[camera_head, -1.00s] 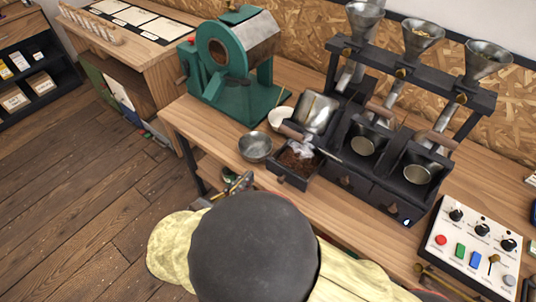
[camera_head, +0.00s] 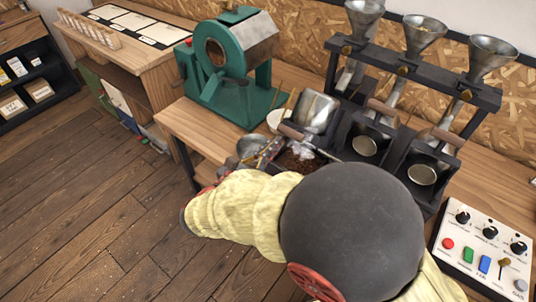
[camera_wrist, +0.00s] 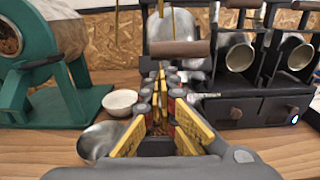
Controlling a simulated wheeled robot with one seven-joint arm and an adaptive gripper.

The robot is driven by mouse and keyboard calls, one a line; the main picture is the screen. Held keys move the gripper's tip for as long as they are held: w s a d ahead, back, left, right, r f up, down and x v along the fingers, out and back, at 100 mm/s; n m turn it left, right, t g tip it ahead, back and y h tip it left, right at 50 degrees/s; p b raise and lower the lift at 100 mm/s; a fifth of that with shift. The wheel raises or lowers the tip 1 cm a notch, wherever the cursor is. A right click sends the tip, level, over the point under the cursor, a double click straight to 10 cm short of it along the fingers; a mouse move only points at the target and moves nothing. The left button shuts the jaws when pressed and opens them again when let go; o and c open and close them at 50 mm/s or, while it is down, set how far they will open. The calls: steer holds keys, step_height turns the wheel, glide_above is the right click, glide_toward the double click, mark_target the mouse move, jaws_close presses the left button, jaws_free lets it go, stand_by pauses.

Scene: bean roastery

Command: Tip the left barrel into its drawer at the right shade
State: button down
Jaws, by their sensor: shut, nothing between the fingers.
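The left barrel (camera_head: 318,112) is a shiny metal drum with a wooden handle (camera_head: 290,132). It is tilted over its drawer (camera_head: 312,172), which is pulled out and holds dark brown beans (camera_head: 294,162). In the wrist view, the barrel (camera_wrist: 178,26) and handle (camera_wrist: 180,48) are just beyond and above my fingertips. My gripper (camera_wrist: 162,84) is shut and empty, and it also shows in the head view (camera_head: 268,152) at the drawer's left. The fingers hide most of the drawer in the wrist view. Whether they touch anything I cannot tell.
Two more barrels (camera_head: 364,146) (camera_head: 422,174) stand right under funnels (camera_head: 424,32). A metal bowl (camera_wrist: 98,142) and white bowl (camera_wrist: 120,102) sit left of my gripper. A green roaster (camera_head: 232,75) stands behind left. A button panel (camera_head: 484,246) lies right.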

steer(key=shift+r, duration=0.15)
steer(key=shift+w+d+r+p, duration=0.25)
steer(key=shift+r+p, duration=0.3)
steer(key=shift+p, duration=0.65)
steer(key=shift+r+g+y, duration=0.1)
steer(key=shift+g+y, duration=0.2)
steer(key=g+y+p, duration=0.3)
steer(key=g+p, duration=0.1)
steer(key=p, duration=1.2)
glide_toward(308, 91)
step_height(308, 91, down, 4)
steer(key=w+d+g+p, duration=0.1)
steer(key=p, duration=0.2)
steer(key=w+d+r+g+y+p, duration=0.1)
steer(key=p, duration=0.3)
steer(key=w+d+r+g+y+p, duration=0.1)
steer(key=w+p, duration=0.1)
steer(key=p, duration=0.1)
steer(key=shift+d+p, duration=0.25)
steer(key=shift+p, duration=0.05)
steer(key=shift+w+d+r+y+p, duration=0.1)
steer(key=shift+w+d+y+p, duration=0.1)
steer(key=shift+w+y+p, duration=0.15)
steer(key=shift+w+d+p, duration=0.75)
steer(key=shift+w+p, duration=0.25)
